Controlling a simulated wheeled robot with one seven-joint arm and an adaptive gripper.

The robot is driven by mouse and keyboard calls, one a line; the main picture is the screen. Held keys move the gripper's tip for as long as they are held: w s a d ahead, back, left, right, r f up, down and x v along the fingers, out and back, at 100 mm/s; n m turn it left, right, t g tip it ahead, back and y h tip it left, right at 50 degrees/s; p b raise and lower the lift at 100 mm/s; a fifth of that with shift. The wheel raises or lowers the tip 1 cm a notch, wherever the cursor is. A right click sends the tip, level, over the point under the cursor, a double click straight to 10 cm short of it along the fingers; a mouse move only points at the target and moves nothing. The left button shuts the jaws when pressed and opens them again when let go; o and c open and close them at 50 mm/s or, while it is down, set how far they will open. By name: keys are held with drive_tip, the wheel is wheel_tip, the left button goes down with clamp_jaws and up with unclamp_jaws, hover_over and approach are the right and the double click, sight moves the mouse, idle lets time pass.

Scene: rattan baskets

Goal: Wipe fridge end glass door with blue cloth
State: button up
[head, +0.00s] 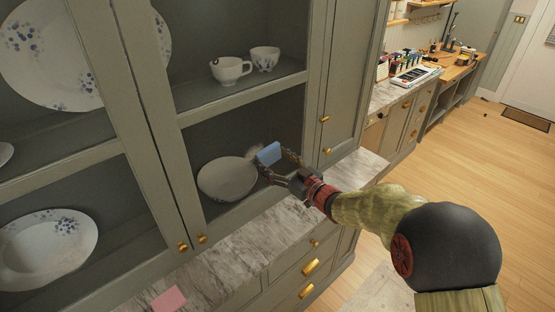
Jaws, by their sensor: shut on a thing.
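My gripper (278,167) is shut on a blue cloth (269,154). It holds the cloth in front of the lower right pane of the grey-green glass-fronted cabinet (315,120), above the marble counter. I cannot tell whether the cloth touches the glass. A pale smudge (253,153) shows just left of the cloth, partly behind it. No fridge can be made out by that name; the glass doors in view belong to this cabinet.
A white bowl (228,179) and two cups (231,70) stand behind the glass. A pink cloth or sponge (169,299) lies on the marble counter (225,264). Brass knobs (201,239) stick out from the doors. Wooden floor (480,160) is open at the right.

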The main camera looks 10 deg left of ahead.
sight(267, 154)
drive_tip(key=shift+s+a+b, duration=0.95)
drive_tip(key=shift+s+a, duration=1)
drive_tip(key=shift+s, duration=0.3)
drive_tip(key=shift+s+a+b, duration=0.9)
drive_tip(key=shift+s+a, duration=1)
drive_tip(key=shift+s, duration=0.3)
drive_tip(key=shift+s+r+p, duration=0.1)
drive_tip(key=shift+r+p, duration=0.6)
drive_tip(key=shift+r, duration=0.75)
drive_tip(key=shift+w+d+f, duration=0.15)
drive_tip(key=shift+w+d, duration=1)
drive_tip(key=shift+w, duration=0.15)
drive_tip(key=shift+w+d+p, duration=0.25)
drive_tip(key=shift+w+d, duration=1.45)
drive_tip(key=shift+w, duration=0.3)
drive_tip(key=shift+w+d+p, duration=0.2)
drive_tip(key=shift+w+d, duration=1.45)
drive_tip(key=shift+w, duration=0.3)
drive_tip(key=shift+s+a+b, duration=0.4)
drive_tip(key=shift+s+a, duration=0.75)
drive_tip(key=shift+s, duration=0.25)
drive_tip(key=shift+s+a+b, duration=0.8)
drive_tip(key=shift+s+a, duration=0.75)
drive_tip(key=shift+s, duration=0.15)
drive_tip(key=shift+s+a+b, duration=0.8)
drive_tip(key=shift+s+a, duration=0.7)
drive_tip(key=shift+s, duration=0.2)
drive_tip(key=shift+s+a, duration=0.35)
drive_tip(key=shift+s, duration=0.05)
